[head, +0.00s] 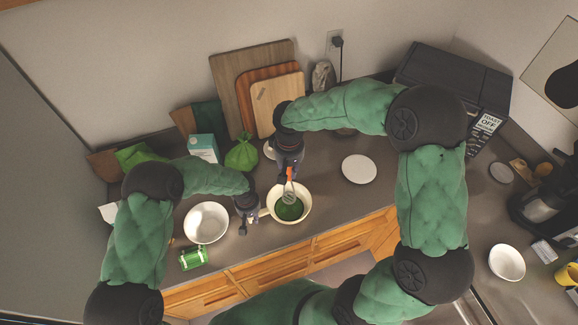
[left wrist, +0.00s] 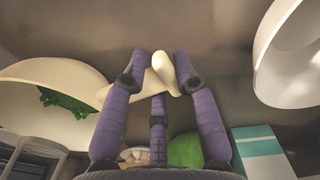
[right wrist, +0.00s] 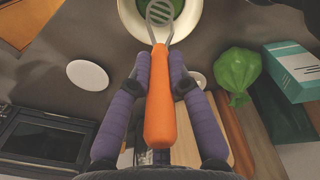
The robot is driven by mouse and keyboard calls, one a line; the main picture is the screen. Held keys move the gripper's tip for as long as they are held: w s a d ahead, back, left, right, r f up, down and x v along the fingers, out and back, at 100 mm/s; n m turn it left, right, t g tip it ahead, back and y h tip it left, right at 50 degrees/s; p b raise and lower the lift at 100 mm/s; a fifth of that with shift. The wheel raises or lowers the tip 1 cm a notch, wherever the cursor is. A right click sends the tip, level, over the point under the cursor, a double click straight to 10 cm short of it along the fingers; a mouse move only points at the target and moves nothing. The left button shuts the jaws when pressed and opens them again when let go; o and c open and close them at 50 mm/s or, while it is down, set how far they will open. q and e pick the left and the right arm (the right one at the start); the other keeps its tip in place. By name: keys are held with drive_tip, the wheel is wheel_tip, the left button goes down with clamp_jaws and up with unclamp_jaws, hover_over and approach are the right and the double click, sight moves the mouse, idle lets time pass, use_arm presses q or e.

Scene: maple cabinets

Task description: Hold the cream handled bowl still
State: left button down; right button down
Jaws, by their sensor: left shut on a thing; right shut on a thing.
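The cream handled bowl (head: 307,197) stands on the counter near its front edge, with green contents (head: 288,210) inside. My left gripper (head: 252,208) is at the bowl's left side, shut on its handle. In the left wrist view the handle (left wrist: 161,74) sits between the fingers, and the bowl (left wrist: 40,72) is to the left. My right gripper (head: 290,172) is above the bowl, shut on the orange handle (right wrist: 160,110) of a slotted masher. The masher's metal head (right wrist: 160,12) reaches down into the bowl; whether it touches the bottom is unclear.
A green bag (head: 242,156), a teal-and-white box (head: 203,149) and cutting boards (head: 230,90) stand behind. A white plate (head: 359,169) lies right, with clear counter around it.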

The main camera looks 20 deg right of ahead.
sight(289, 177)
drive_tip(key=shift+f, duration=1.75)
drive_tip(key=shift+a, duration=0.1)
drive_tip(key=shift+s+a, duration=0.3)
drive_tip(key=shift+a, duration=0.55)
drive_tip(key=shift+f, duration=0.2)
drive_tip(key=shift+f, duration=2.7)
drive_tip(key=shift+r, duration=0.1)
